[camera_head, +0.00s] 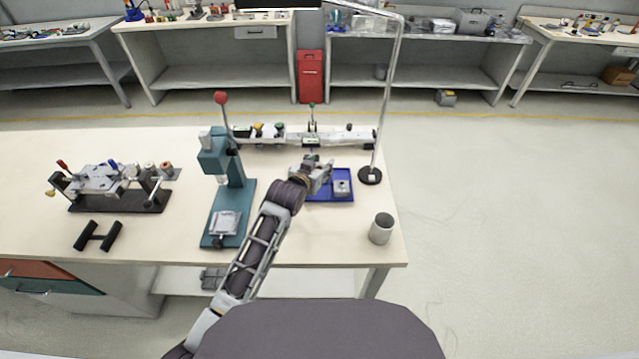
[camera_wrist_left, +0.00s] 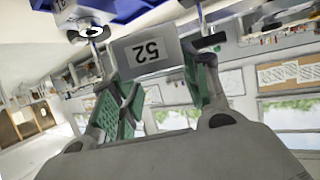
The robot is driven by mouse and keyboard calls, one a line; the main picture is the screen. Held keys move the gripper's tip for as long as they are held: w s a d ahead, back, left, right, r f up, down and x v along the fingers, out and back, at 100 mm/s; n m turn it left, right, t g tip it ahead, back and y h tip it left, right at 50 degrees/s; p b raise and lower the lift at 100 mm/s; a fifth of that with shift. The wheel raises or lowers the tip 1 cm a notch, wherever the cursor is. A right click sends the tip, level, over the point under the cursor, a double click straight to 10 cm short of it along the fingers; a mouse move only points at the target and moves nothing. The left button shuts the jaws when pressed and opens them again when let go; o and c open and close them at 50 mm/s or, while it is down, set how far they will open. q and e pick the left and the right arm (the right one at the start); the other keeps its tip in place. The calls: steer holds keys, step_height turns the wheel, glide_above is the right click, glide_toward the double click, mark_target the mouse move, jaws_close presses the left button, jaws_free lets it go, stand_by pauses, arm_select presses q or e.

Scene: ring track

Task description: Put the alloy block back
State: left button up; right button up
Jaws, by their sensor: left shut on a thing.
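My left gripper (camera_head: 318,172) reaches over the table at the left end of a blue tray (camera_head: 334,198). In the left wrist view its green-padded fingers (camera_wrist_left: 160,85) are closed on a grey block, which I take to be the alloy block (camera_wrist_left: 148,52). The block has a white number label that looks like 52. In the head view the held block is too small to make out clearly. The tray also shows at the top of the left wrist view (camera_wrist_left: 130,12). Another grey metal piece (camera_head: 341,187) sits in the tray. My right gripper is not in view.
A teal lever press (camera_head: 215,160) stands left of my arm. A long grey rail fixture (camera_head: 345,137) lies behind the tray. A metal stand (camera_head: 370,176) and a grey cup (camera_head: 381,229) are to the right. A clamp fixture (camera_head: 110,185) is far left.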

arm_select(q)
steer(key=shift+f, duration=1.55)
steer(key=shift+f, duration=1.85)
steer(key=shift+f, duration=0.15)
steer(key=o, duration=0.9)
steer(key=shift+v, duration=6.05)
